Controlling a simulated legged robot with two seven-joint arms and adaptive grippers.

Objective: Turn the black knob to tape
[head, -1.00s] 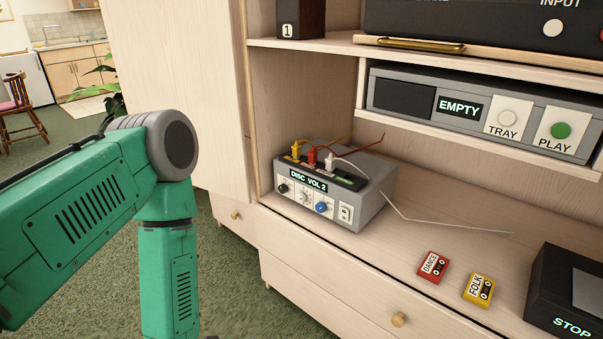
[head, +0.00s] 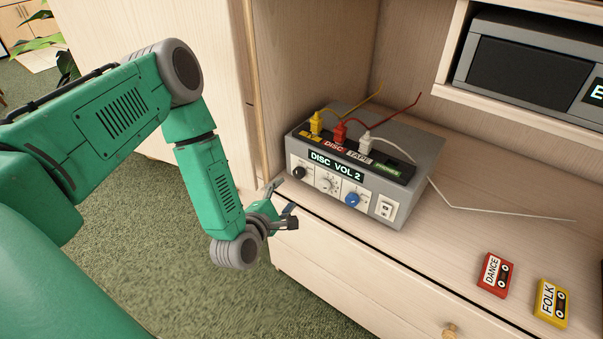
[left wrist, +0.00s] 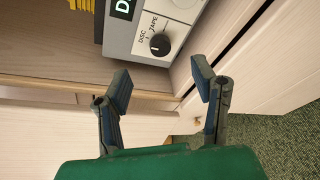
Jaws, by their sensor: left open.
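The black knob (head: 298,172) is at the left end of the front of a grey switch box (head: 400,205). The box's display reads "DISC VOL 2". In the left wrist view the black knob (left wrist: 160,44) has the labels DISC and TAPE beside it; I cannot clearly tell which one its pointer faces. My left gripper (head: 287,215) is open and empty, below and in front of the knob, apart from it. In the left wrist view its two fingers (left wrist: 162,80) are spread, with the knob beyond the gap between them. My right gripper is not in view.
A blue knob (head: 352,199) and a white switch (head: 385,208) sit right of the black knob. Yellow, red and white plugs stand on the box. Red (head: 495,274) and yellow (head: 552,302) cassettes lie on the shelf at right. A cabinet side panel stands left of the box.

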